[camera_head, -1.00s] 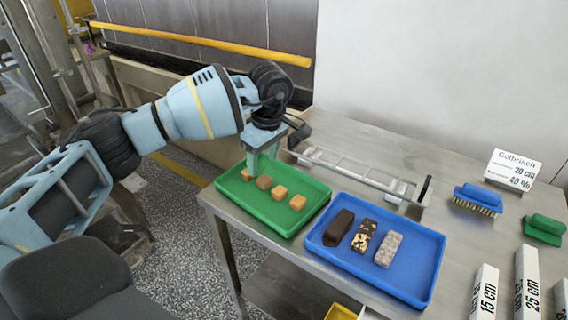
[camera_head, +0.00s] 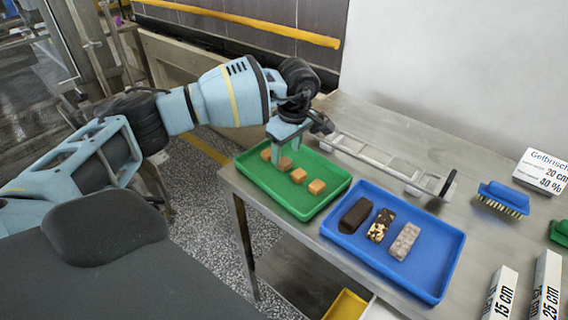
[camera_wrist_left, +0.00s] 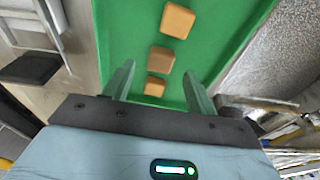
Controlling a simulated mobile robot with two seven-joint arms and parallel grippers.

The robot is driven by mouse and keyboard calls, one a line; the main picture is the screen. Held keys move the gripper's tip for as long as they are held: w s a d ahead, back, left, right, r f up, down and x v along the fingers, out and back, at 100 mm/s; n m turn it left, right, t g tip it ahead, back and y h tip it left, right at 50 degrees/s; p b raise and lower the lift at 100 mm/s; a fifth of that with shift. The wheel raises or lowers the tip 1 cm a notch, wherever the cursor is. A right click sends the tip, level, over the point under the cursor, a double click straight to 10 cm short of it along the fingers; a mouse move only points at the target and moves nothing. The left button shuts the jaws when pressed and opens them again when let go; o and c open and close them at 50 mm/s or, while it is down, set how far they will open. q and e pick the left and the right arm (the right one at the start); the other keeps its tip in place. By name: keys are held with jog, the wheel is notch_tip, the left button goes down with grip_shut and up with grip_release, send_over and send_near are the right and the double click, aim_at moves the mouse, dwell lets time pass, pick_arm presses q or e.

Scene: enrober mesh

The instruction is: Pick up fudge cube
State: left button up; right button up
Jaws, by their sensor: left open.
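Several tan-brown fudge cubes lie in a row in the green tray (camera_head: 246,166). The nearest one (camera_head: 317,187) and the one behind it (camera_head: 298,176) are clear of the gripper in the head view. A darker cube (camera_head: 285,163) and the farthest one (camera_head: 266,155) are close to the fingers. My left gripper (camera_head: 286,150) points down over the far part of the tray. In the left wrist view its fingers (camera_wrist_left: 158,88) are apart, with a cube (camera_wrist_left: 155,86) seen in the gap. I cannot tell the exact height. My right gripper is not in view.
A blue tray (camera_head: 443,268) with a dark bar, a nut-topped bar and a grey bar stands beside the green tray. A metal rack (camera_head: 385,165) lies behind. A blue brush (camera_head: 503,198), a sign and white length markers stand on the right.

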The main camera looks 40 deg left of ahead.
aim_at(285, 161)
pick_arm(q)
jog(key=f, duration=0.3)
jog(key=shift+a+f, duration=0.2)
jog(key=shift+a, duration=0.1)
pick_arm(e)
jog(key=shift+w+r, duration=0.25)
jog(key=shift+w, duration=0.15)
pick_arm(q)
jog(key=c, duration=0.8)
jog(key=shift+c, duration=0.3)
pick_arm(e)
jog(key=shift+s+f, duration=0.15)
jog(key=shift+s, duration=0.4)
pick_arm(q)
jog(key=shift+r, duration=0.1)
